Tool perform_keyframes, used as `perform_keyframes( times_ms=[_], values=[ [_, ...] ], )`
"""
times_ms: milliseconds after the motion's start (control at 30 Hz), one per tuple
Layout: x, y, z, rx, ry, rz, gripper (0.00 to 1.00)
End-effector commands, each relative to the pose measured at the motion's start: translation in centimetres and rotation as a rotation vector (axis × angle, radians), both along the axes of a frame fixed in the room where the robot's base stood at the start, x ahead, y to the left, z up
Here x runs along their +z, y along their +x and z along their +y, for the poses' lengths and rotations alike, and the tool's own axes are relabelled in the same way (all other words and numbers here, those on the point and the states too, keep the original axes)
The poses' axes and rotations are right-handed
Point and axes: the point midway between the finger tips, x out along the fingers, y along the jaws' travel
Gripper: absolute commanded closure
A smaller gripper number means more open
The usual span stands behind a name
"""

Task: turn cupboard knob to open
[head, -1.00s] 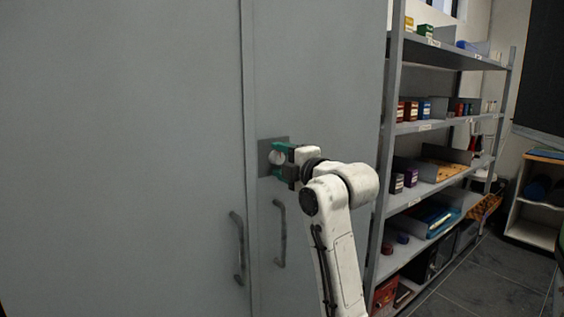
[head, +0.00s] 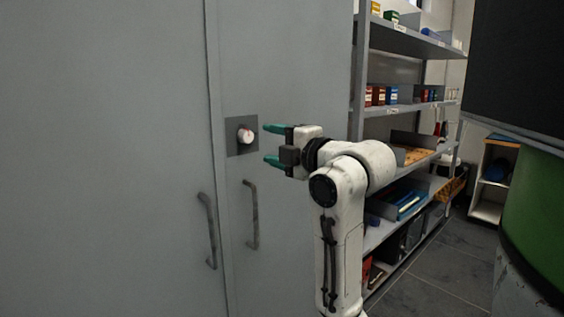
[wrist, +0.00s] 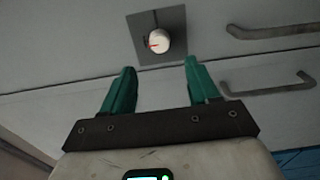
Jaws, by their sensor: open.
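The cupboard knob (head: 245,136) is round and white with a red mark, on a dark square plate (head: 234,149) on the grey cupboard's right door (head: 285,60). It also shows in the wrist view (wrist: 158,41), beyond the fingertips and roughly between their lines. My gripper (head: 269,145) has green fingers. It is open and empty, just right of the knob and apart from it. In the wrist view the two green fingers (wrist: 157,66) stand wide apart with nothing between them.
Two vertical bar handles hang below the knob, one on the left door (head: 208,231) and one on the right door (head: 252,215). A metal shelf rack (head: 412,43) with boxes stands to the right. A green cylindrical object (head: 548,215) is at the far right.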

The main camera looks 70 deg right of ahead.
Motion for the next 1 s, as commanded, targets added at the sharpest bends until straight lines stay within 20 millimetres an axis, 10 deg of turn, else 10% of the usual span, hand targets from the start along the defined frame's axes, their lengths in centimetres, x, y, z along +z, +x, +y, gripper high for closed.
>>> perform_keyframes(
  times_ms=[1000],
  values=[
    [-0.1, -1.9, 1.4, -0.009, -0.003, 0.005, 0.40]
  ],
)
